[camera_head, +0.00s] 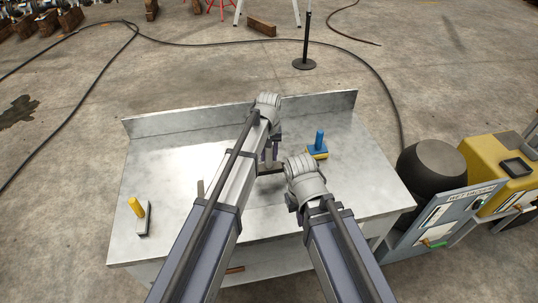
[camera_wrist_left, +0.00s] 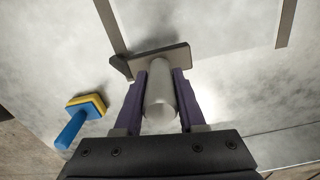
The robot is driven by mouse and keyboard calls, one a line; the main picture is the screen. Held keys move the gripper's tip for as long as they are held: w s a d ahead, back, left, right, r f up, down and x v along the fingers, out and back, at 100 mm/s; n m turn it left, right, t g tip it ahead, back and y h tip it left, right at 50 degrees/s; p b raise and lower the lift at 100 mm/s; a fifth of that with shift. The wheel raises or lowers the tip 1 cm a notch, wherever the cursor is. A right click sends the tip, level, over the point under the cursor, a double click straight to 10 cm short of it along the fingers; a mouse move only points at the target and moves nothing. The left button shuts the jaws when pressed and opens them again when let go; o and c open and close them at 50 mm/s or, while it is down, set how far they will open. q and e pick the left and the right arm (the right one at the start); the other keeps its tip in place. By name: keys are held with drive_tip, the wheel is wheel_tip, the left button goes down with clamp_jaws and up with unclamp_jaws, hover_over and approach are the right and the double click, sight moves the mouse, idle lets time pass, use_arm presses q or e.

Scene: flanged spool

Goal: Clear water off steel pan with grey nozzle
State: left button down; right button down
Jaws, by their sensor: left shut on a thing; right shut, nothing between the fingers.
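My left gripper (camera_head: 270,150) is over the middle of the steel worktop. In the left wrist view its purple fingers (camera_wrist_left: 161,92) are shut on the upright grey cylinder of the grey nozzle (camera_wrist_left: 160,105). The nozzle's wide, flat, darker head (camera_wrist_left: 158,60) lies across the far side of the fingers. The steel surface (camera_head: 180,165) is pale and mottled; I cannot make out a separate pan or tell water from glare. My right gripper (camera_head: 294,204) is just to the right, shut and empty, its fingertips mostly hidden by its wrist.
A blue-handled tool with a yellow block (camera_head: 318,148) stands right of the grippers. A raised steel back edge (camera_head: 190,119) closes the far side. A wet vacuum panel (camera_head: 450,215) is beyond the right edge. The left worktop is mostly clear.

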use_arm(q)
wheel_tip(320, 180, up, 3)
drive_tip(key=p, duration=0.3)
drive_tip(key=shift+r, duration=0.1)
